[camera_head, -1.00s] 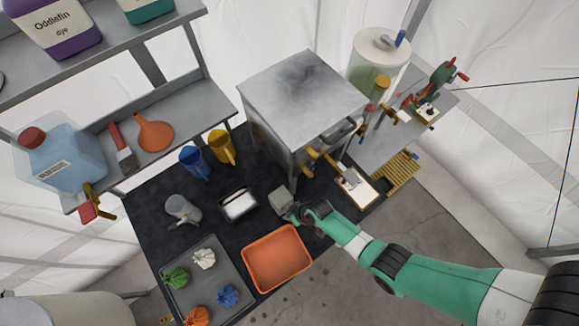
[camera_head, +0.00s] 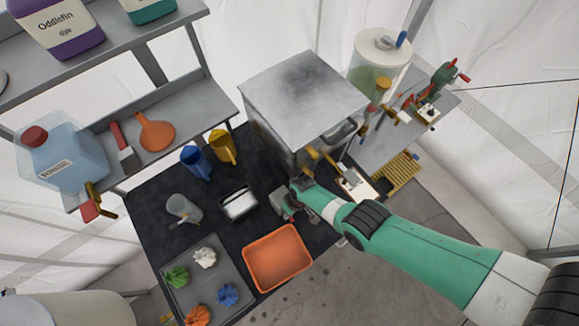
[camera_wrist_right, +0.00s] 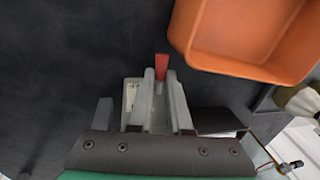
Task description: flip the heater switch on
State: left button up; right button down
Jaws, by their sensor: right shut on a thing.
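A small red lever (camera_wrist_right: 161,66), which looks like the switch, stands between the fingertips of my right gripper (camera_wrist_right: 162,78) in the right wrist view. The gripper's fingers are closed on it. A pale plate (camera_wrist_right: 131,92) shows just left of the fingers, partly covered by them. In the head view my right gripper (camera_head: 281,206) is low over the black table, in front of the grey metal cabinet (camera_head: 302,95); the lever is hidden there. I cannot tell which body is the heater. My left gripper is not in view.
An orange tray (camera_head: 278,258) lies close to my right gripper. A white-topped block (camera_head: 238,203), a clear jug (camera_head: 183,208), blue and yellow jugs (camera_head: 222,148) and a grey tray (camera_head: 205,260) of tied bundles stand left. A shelf is at upper left.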

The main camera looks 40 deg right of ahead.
jog(key=shift+r, duration=0.15)
jog(key=c, duration=0.8)
grip_release()
jog(key=shift+c, duration=0.2)
